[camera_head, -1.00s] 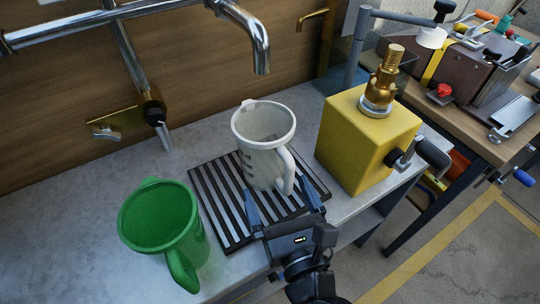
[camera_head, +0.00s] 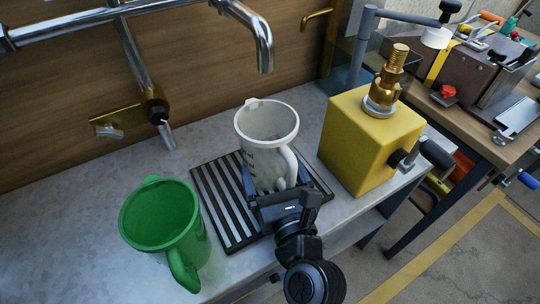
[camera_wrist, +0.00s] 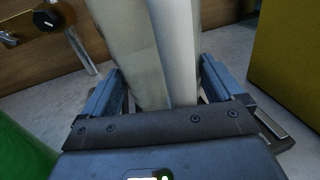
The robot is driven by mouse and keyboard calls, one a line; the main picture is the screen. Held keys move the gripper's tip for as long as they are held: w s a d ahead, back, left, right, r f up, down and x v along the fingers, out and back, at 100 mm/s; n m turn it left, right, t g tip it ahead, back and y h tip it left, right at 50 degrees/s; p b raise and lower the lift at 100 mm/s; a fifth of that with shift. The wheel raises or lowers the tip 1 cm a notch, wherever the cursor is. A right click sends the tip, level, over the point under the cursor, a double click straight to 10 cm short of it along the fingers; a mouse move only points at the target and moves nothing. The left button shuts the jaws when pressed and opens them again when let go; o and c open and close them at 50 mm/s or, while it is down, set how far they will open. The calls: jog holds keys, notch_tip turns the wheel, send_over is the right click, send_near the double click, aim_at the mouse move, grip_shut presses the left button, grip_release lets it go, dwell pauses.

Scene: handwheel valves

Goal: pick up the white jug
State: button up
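The white jug (camera_head: 262,155) stands upright on a slatted black drain grate (camera_head: 218,205) on the grey counter. Its handle faces front right, towards my gripper. My gripper (camera_head: 273,182) is low at the front of the jug, its fingers open to either side of the jug's lower part. In the wrist view the jug (camera_wrist: 120,45) rises between the two blue fingers of my gripper (camera_wrist: 160,75), with the handle in front of the body. Both fingers are close to the jug; whether they touch it is not clear. The jug's base is partly hidden by my gripper.
A green jug (camera_head: 160,220) stands close on the left. A yellow block with a brass valve stem (camera_head: 368,140) stands close on the right. A chrome tap (camera_head: 262,45) overhangs behind. The counter is clear at the far left.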

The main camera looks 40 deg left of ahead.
jog(key=shift+c, duration=1.6)
jog(key=shift+r, duration=0.15)
